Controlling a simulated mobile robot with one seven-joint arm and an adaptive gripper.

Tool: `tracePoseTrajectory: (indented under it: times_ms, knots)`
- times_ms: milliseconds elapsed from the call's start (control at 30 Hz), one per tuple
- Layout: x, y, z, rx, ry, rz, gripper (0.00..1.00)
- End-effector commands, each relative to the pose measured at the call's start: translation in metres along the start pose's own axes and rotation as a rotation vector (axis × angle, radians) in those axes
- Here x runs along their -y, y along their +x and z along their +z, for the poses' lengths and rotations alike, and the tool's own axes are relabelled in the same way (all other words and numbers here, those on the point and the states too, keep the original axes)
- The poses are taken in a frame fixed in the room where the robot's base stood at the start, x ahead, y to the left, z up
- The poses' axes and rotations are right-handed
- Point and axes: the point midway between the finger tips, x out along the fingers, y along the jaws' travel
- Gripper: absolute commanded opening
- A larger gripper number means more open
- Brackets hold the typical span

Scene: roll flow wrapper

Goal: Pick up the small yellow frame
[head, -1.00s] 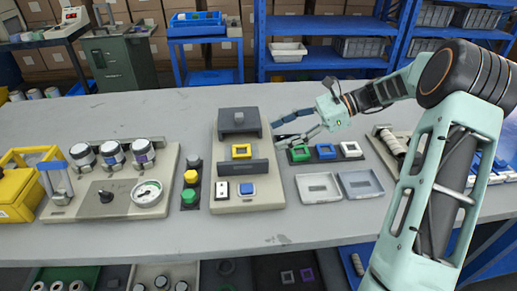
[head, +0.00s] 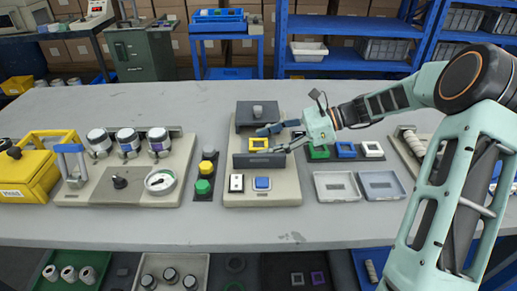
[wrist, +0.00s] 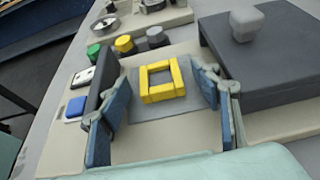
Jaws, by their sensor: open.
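The small yellow frame (head: 258,144) is a square ring lying flat on a grey plate of the beige station, between a dark upright bar and a dark grey block. In the wrist view the yellow frame (wrist: 161,80) lies ahead, between the two fingers and apart from both. My gripper (head: 269,139) reaches in from the right, just above the station. In the wrist view my gripper (wrist: 165,103) is open and empty, with one blue finger pad on each side of the frame's line.
The dark bar (head: 261,161) stands close to one finger, and the dark block with a knob (head: 257,113) close to the other. A blue button (head: 262,183) is in front. Green, blue and white frames (head: 345,150) sit right, above two shallow trays (head: 337,187).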

Motion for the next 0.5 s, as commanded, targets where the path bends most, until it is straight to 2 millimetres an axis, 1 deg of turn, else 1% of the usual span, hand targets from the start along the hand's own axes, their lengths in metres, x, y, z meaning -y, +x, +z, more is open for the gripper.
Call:
tracePoseTrajectory:
  times_ms: [233,267,500]
  knots:
    - [0.0000,0.0025,0.0003,0.000,0.000,-0.001,0.58]
    - [0.0000,0.0025,0.0003,0.000,0.000,-0.001,0.56]
    - [0.0001,0.0023,0.0001,0.000,0.000,-0.001,0.29]
